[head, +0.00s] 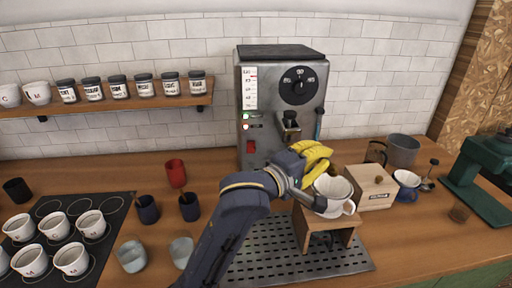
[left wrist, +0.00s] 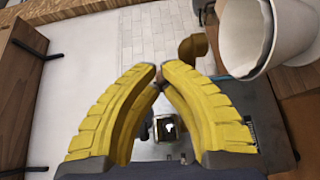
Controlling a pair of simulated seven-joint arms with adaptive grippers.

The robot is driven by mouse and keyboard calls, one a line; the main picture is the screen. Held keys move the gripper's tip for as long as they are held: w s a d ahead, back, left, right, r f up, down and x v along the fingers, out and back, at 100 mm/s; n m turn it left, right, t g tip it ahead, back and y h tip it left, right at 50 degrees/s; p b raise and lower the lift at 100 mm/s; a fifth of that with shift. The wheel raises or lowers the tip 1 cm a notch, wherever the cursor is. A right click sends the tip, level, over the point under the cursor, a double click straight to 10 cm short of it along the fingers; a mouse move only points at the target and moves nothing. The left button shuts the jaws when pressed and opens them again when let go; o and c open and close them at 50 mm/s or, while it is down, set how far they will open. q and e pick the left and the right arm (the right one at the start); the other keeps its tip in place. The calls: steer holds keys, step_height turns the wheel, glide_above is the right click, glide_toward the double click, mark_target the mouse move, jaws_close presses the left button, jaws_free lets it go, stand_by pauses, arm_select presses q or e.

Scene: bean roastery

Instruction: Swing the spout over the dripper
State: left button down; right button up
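The grey machine (head: 283,105) stands against the wall. My left gripper (head: 318,160), with yellow fingers, is in front of its right side. In the left wrist view its fingertips (left wrist: 159,76) are drawn close together on a thin dark piece, which looks like the spout's arm. A brown spout end (left wrist: 193,47) shows just beyond the right finger; the rest of the spout is mostly hidden. The white dripper (head: 333,188) sits on a wooden stand (head: 325,232), just below and right of the fingers. It also shows in the left wrist view (left wrist: 262,40). My right gripper is not in view.
A wooden box (head: 372,192) stands right of the dripper, with a grey bucket (head: 403,149) behind it. A perforated tray (head: 262,262) lies under the stand. Cups and a black mat (head: 110,205) fill the left. A green machine (head: 485,165) stands far right.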

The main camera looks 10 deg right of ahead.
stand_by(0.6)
arm_select(q)
steer(key=v, duration=1.2)
steer(key=shift+d+f, duration=0.1)
